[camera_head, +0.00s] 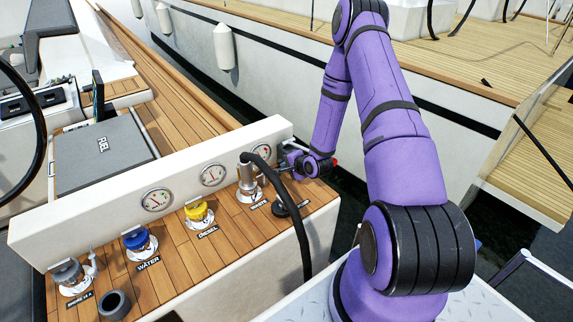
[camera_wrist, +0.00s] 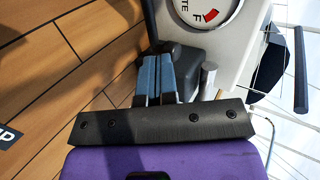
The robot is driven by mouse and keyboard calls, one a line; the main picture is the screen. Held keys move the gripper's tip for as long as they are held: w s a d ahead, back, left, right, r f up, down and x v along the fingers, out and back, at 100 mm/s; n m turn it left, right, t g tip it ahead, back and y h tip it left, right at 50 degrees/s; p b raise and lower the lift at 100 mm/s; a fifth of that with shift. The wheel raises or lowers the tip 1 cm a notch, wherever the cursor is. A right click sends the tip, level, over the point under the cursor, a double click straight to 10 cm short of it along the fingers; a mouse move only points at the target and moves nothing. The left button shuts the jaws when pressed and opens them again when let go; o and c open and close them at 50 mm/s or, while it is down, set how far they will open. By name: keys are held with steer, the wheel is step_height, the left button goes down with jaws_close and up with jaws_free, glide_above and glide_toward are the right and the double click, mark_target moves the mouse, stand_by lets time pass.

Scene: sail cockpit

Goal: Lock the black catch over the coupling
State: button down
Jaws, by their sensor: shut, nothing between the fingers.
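The silver coupling (camera_head: 247,175) stands upright on the wooden deck strip, with a thick black hose (camera_head: 300,225) arching from its top to the right and down. My gripper (camera_head: 286,163) is just right of the coupling, close to the white panel. In the wrist view my gripper's blue-grey fingers (camera_wrist: 155,75) are together and hold nothing. A dark block (camera_wrist: 186,68) lies right beside them; I cannot tell whether it is the black catch or whether they touch. I cannot make out the catch clearly in the head view.
A white panel with gauges (camera_head: 212,175) runs behind the fittings. A blue cap (camera_head: 135,239), a yellow cap (camera_head: 197,211) and a grey fitting (camera_head: 68,272) stand to the left. A loose dark ring (camera_head: 114,304) lies in front. Water and another boat are beyond the panel.

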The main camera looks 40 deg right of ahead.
steer(key=shift+s+a, duration=0.15)
steer(key=shift+s, duration=0.05)
steer(key=v, duration=1)
steer(key=shift+s+r, duration=0.2)
steer(key=shift+s, duration=0.05)
steer(key=s+a+r+n+g+h, duration=0.1)
steer(key=a+r+n, duration=0.15)
steer(key=r, duration=0.65)
steer(key=a+r+n+g+h, duration=0.15)
steer(key=r+n, duration=0.25)
steer(key=r, duration=0.5)
steer(key=s+a+r+n+g+h, duration=0.1)
steer(key=a+r+n+g, duration=0.15)
steer(key=r, duration=0.65)
steer(key=s+a+r+n+y, duration=0.1)
steer(key=s+a+r+n, duration=0.3)
steer(key=s+r, duration=0.3)
steer(key=s+a+r+n+g+y, duration=0.1)
steer(key=s+a+r+n, duration=0.2)
steer(key=s+a+r, duration=0.4)
steer(key=s+r, duration=0.1)
steer(key=s, duration=0.8)
steer(key=shift+a+n, duration=0.2)
steer(key=shift+n, duration=0.2)
